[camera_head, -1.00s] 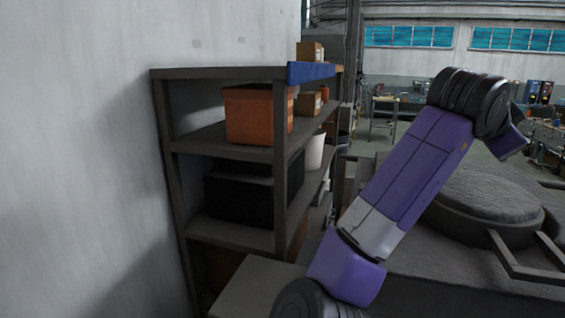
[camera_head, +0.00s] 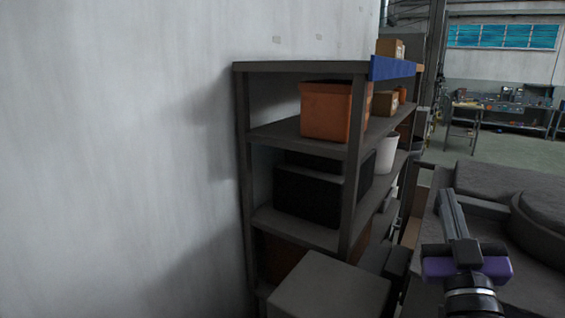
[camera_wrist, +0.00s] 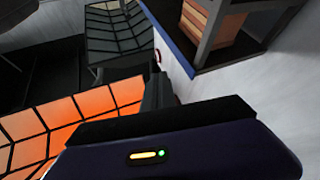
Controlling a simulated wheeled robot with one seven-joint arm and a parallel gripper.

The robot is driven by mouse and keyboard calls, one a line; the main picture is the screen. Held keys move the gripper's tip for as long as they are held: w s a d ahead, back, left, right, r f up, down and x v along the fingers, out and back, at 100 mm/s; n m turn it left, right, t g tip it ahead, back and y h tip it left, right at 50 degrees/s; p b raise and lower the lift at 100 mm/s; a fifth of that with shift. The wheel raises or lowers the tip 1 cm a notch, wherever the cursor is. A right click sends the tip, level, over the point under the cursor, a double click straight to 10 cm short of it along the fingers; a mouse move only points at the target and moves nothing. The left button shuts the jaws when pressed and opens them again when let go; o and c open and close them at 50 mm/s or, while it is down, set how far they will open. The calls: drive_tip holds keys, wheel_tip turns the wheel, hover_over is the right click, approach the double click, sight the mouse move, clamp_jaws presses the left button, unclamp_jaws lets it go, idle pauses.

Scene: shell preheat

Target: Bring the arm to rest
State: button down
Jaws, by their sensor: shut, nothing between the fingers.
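My gripper (camera_head: 448,198) is at the lower right of the head view. Its purple body shows with narrow grey fingers, shut together and pointing up the picture, with nothing between them. In that view it lies in front of a dark, bulky structure with a round top (camera_head: 540,220). In the wrist view my gripper's fingers (camera_wrist: 158,92) are dark and foreshortened above the dark body with its small lights. No object is held. Most of the rest of my arm is out of view.
A grey shelf rack (camera_head: 300,67) stands by the wall, holding an orange bin (camera_head: 328,112), a black box (camera_head: 308,192) and a white bucket (camera_head: 388,155). A grey box (camera_head: 330,285) is in front. The wrist view shows a glowing orange gridded surface (camera_wrist: 115,95) left of the fingers.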

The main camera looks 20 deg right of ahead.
drive_tip(key=s+a+f+n+y, duration=0.2)
drive_tip(key=s+a+f+y, duration=0.35)
drive_tip(key=f, duration=0.25)
drive_tip(key=s+a+f+n+y, duration=0.3)
drive_tip(key=s+a+f+y, duration=0.15)
drive_tip(key=a+f, duration=0.35)
drive_tip(key=s+a+f+m+g+b, duration=0.1)
drive_tip(key=s+a+f+g, duration=0.2)
drive_tip(key=s+f, duration=0.4)
drive_tip(key=s+a+f+m+g+y+b, duration=0.1)
drive_tip(key=s+a+f+g, duration=0.2)
drive_tip(key=s+f, duration=0.5)
drive_tip(key=s, duration=0.7)
drive_tip(key=shift+s, duration=0.1)
